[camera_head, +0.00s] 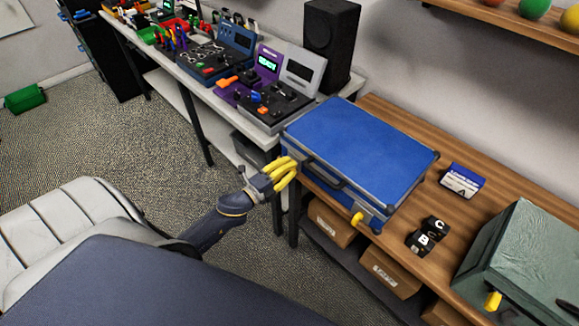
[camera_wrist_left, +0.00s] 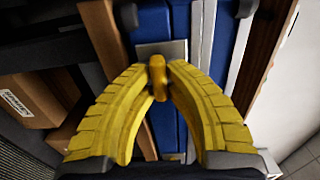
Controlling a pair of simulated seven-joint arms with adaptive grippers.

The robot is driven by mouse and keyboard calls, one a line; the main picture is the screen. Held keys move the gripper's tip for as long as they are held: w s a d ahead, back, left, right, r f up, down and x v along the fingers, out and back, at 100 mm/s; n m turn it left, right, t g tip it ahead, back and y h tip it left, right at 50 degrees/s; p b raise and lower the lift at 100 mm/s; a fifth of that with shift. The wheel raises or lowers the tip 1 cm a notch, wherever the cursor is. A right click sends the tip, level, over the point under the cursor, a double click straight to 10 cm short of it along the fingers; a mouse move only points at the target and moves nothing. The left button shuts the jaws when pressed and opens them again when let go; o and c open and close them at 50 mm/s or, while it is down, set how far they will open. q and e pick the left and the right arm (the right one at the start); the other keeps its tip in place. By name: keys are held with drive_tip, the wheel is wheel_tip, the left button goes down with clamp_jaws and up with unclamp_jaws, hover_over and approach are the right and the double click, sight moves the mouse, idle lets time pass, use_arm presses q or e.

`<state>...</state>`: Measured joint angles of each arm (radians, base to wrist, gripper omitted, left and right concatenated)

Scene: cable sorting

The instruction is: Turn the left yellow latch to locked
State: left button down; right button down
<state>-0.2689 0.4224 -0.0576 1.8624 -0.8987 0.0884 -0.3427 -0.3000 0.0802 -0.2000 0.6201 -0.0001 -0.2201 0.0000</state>
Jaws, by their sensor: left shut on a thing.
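A closed blue case (camera_head: 360,150) lies on the wooden bench, with its handle (camera_head: 323,172) on the near side. My left gripper (camera_head: 287,170) is at the case's left front corner. In the left wrist view, its yellow fingers (camera_wrist_left: 158,82) are closed around the left yellow latch (camera_wrist_left: 158,76), which stands on a metal plate on the blue case wall (camera_wrist_left: 152,22). In the head view the fingers hide this latch. I cannot tell whether it is locked. The right yellow latch (camera_head: 357,218) is free on the case front. My right gripper is out of view.
The wooden bench (camera_head: 410,120) carries a small blue-and-white box (camera_head: 461,181), black lettered cubes (camera_head: 424,237) and a green case (camera_head: 525,260) with its own yellow latch (camera_head: 493,300). Cardboard boxes (camera_head: 390,272) sit below. A white table with equipment stands behind left.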

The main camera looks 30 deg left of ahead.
use_arm(q)
drive_tip(key=c, duration=1.4)
unclamp_jaws()
drive_tip(key=v, duration=1.2)
drive_tip(key=shift+f, duration=0.1)
